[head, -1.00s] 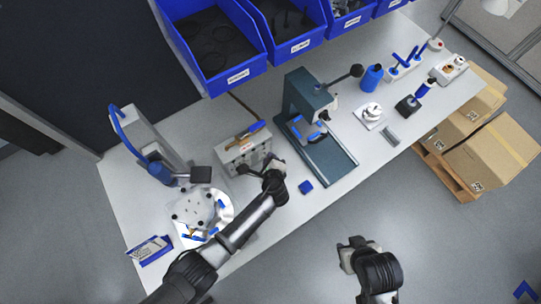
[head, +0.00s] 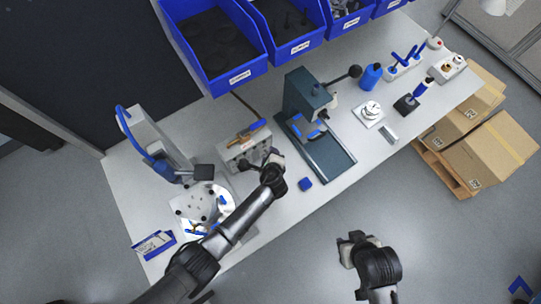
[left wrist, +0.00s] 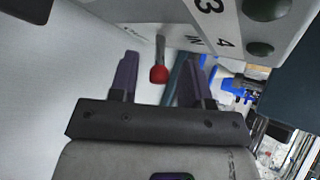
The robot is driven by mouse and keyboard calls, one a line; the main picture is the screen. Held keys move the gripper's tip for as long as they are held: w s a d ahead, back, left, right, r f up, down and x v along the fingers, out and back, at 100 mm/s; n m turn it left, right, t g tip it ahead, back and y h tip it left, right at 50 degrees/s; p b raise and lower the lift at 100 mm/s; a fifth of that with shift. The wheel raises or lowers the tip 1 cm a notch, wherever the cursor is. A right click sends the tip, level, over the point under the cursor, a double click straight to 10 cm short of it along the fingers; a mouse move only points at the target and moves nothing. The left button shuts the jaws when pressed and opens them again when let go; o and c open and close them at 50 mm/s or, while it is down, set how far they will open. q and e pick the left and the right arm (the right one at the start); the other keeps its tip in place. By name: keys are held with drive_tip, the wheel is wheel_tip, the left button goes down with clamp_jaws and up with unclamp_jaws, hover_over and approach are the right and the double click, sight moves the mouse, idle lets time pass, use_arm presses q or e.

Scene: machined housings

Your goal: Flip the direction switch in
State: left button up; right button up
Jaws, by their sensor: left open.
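The direction switch is a thin metal lever with a red ball tip (left wrist: 159,74), in the left wrist view. It sticks out of a light grey control box (left wrist: 222,22) marked with "3", "4" and partly readable lettering. My left gripper (left wrist: 168,60) is open, with one finger on each side of the lever; I see gaps on both sides. In the head view the box (head: 236,155) stands on the bench, and my left gripper (head: 268,160) is at its front right side. The lever is hidden there. My right gripper (head: 345,242) hangs off the bench's front; its finger opening is unclear.
A round fixture (head: 205,205) sits at the left. Tools (head: 247,132) lie on the box. Blue bins (head: 240,75) line the back.

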use_arm(q)
drive_tip(key=shift+s, duration=0.1)
drive_tip(key=shift+s+r, duration=0.25)
drive_tip(key=shift+r, duration=0.05)
drive_tip(key=p+v, duration=0.1)
drive_tip(key=v, duration=1.2)
drive_tip(key=shift+p, duration=0.35)
drive_tip(key=shift+w, duration=0.1)
drive_tip(key=s+a+r+n+g+p, duration=0.3)
drive_tip(key=s+a+r+n+p, duration=0.1)
drive_tip(key=s+a+r+n, duration=0.4)
drive_tip(key=s+a+r+n+g+h+p, duration=0.1)
drive_tip(key=s+a+r+n+g+p, duration=0.3)
drive_tip(key=s+a+r+n, duration=0.5)
drive_tip(key=s+a+n+p, duration=0.1)
drive_tip(key=s+a+n, duration=0.2)
drive_tip(key=a+n, duration=0.1)
drive_tip(key=shift+a, duration=0.9)
